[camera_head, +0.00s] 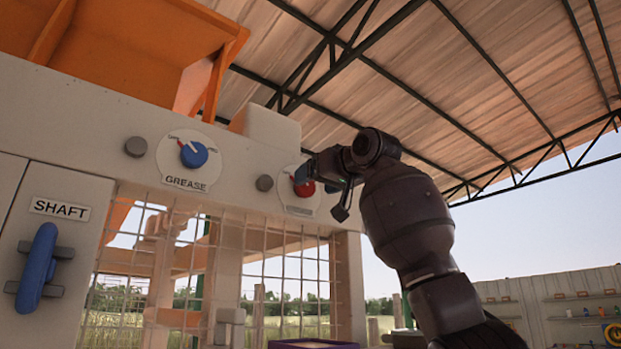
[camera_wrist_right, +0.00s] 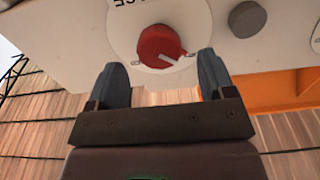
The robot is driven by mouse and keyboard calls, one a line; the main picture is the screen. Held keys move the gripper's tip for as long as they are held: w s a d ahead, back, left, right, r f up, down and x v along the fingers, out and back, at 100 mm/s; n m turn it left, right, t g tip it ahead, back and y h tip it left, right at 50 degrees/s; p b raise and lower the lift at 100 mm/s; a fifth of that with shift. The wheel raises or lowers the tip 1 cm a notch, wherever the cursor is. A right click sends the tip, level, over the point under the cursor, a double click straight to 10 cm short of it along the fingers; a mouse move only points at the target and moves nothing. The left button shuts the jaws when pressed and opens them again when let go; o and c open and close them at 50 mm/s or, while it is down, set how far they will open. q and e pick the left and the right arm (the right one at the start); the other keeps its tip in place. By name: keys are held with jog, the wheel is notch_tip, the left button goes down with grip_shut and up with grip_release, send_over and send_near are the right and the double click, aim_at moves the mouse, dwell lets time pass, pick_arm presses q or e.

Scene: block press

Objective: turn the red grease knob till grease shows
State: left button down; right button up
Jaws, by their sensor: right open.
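The red grease knob (camera_wrist_right: 160,46) sits on a round white dial plate (camera_wrist_right: 198,22) with a white pointer, seen upside down in the right wrist view. In the head view the red knob (camera_head: 304,188) shows partly, behind my right gripper (camera_head: 318,172). My right gripper is open in the right wrist view (camera_wrist_right: 165,85). Its two blue-grey fingers point at the knob, one on each side, and I cannot tell whether they touch it. No grease is seen. My left gripper is not in view.
A blue knob (camera_head: 194,154) on a dial labelled GREASE is further left on the white press panel (camera_head: 70,105). A blue SHAFT handle (camera_head: 37,267) is at the far left. A wire mesh guard (camera_head: 270,270) hangs below the dials. An orange hopper (camera_head: 130,45) is above.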

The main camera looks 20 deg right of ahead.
aim_at(308, 190)
jog(key=shift+p+x, duration=0.4)
jog(key=shift+x, duration=0.95)
jog(key=c, duration=0.9)
